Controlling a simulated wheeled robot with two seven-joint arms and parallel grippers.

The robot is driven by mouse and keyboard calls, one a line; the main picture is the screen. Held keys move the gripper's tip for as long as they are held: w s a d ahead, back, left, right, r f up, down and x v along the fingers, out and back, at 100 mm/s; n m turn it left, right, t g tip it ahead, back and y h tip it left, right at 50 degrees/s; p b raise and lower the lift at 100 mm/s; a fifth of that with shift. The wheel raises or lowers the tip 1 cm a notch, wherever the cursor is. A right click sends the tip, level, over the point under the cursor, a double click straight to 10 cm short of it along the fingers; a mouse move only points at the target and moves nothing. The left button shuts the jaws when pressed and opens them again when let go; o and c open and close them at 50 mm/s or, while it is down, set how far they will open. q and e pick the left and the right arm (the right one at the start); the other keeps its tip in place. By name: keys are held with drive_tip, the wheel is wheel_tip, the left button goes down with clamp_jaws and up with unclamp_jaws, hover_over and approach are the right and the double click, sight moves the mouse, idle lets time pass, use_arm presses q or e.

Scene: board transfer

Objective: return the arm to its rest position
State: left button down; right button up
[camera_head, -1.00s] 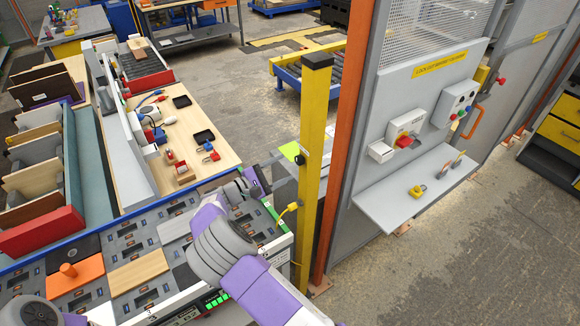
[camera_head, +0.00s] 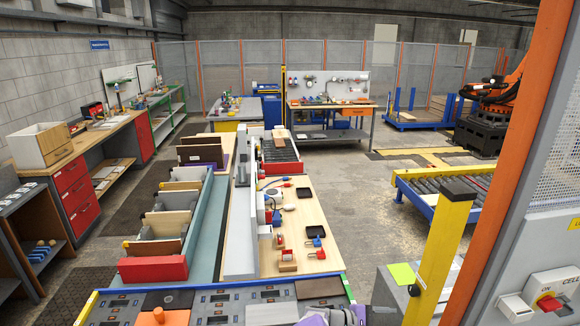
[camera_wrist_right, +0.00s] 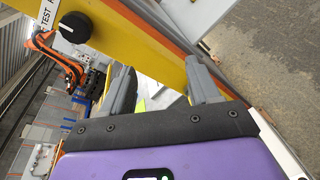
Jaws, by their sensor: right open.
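My right gripper (camera_wrist_right: 163,84) is in the right wrist view, with its two grey fingers apart and nothing visible between them. The yellow post (camera_wrist_right: 140,32) with a black knob (camera_wrist_right: 73,28) lies just beyond the fingertips; I cannot tell the exact gap. In the head view only a small purple and grey part of my right arm shows at the bottom edge, left of the yellow post (camera_head: 440,252). Its fingers cannot be made out there. My left gripper is not in view.
The board fixture table (camera_head: 215,303) is at the bottom. Behind it are a wooden bench top (camera_head: 305,215) with small parts and a rack of upright boards (camera_head: 170,222). An orange frame post (camera_head: 510,170) and cell control panel (camera_head: 540,295) stand right. Open floor (camera_head: 345,175) lies beyond.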

drive_tip(key=s+a+f+m+g+y, duration=0.1)
drive_tip(key=s+f+g+y, duration=0.1)
drive_tip(key=s+f+y, duration=0.55)
drive_tip(key=s+a+f+m+g+y, duration=0.1)
drive_tip(key=s+a+f+g+y, duration=0.1)
drive_tip(key=s+f, duration=0.9)
drive_tip(key=s+a+f+m+t+y, duration=0.25)
drive_tip(key=s+a+m+y, duration=0.2)
drive_tip(key=a, duration=0.35)
drive_tip(key=s+a+f+m+t+y, duration=0.1)
drive_tip(key=s+a+f+m+y, duration=0.25)
drive_tip(key=a+m+y, duration=0.4)
wheel_tip(320, 180, down, 11)
drive_tip(key=a+h+b, duration=0.1)
drive_tip(key=b, duration=1.1)
drive_tip(key=shift+s+a+n+h, duration=0.15)
drive_tip(key=shift+s+n+h, duration=0.2)
drive_tip(key=shift+s+n, duration=0.1)
